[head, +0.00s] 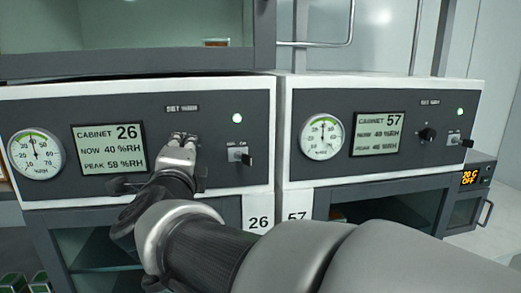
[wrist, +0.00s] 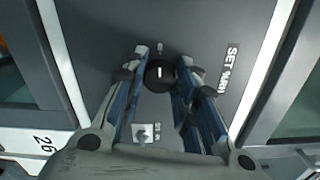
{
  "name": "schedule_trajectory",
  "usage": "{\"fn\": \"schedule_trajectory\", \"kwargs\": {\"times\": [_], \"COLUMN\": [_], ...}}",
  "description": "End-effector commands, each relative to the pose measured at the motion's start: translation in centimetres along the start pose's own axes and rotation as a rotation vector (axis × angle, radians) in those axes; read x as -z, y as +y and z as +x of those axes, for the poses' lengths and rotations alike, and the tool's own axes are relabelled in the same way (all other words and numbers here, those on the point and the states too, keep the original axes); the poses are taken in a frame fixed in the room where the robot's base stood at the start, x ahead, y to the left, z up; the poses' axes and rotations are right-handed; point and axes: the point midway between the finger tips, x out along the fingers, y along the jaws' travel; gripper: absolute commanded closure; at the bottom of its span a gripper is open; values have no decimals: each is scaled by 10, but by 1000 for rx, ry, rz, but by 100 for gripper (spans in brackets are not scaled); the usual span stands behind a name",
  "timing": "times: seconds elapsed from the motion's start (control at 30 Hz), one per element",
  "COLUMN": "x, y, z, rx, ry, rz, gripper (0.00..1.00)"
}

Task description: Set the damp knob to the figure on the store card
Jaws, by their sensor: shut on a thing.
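My gripper (head: 183,140) is at the dark front panel of cabinet 26, below a small label that seems to read SET %RH. In the wrist view my gripper (wrist: 161,72) is shut on a round black knob (wrist: 159,76), one finger on each side. The knob has a white pointer line, close to upright in that view; small marks around it are too small to read. In the head view my gripper hides the knob. The cabinet 26 display (head: 109,146) reads NOW 40 %RH, PEAK 58 %RH. I cannot see a store card.
A dial gauge (head: 36,154) is left of the display; a key switch (head: 239,154) and green lamp (head: 237,118) are right of my gripper. Cabinet 57 (head: 380,134) stands close on the right with its own black knob (head: 427,134).

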Motion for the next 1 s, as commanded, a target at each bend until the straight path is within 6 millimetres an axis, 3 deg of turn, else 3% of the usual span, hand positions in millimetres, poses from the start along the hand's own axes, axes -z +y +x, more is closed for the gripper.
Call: {"fn": "schedule_trajectory", "kwargs": {"times": [0.13,0.17,0.43,0.77,0.87,1.0], "x": [0,0,0,0,-1,-1], "y": [-1,-1,-1,0,-1,-1], "z": [0,0,0,-1,-8,-32], "rx": [2,2,1,1,2,1], "ry": [0,0,0,0,-2,-4], "rz": [1,1,0,-1,0,1], "gripper": [96,71,53,52,52,52]}}
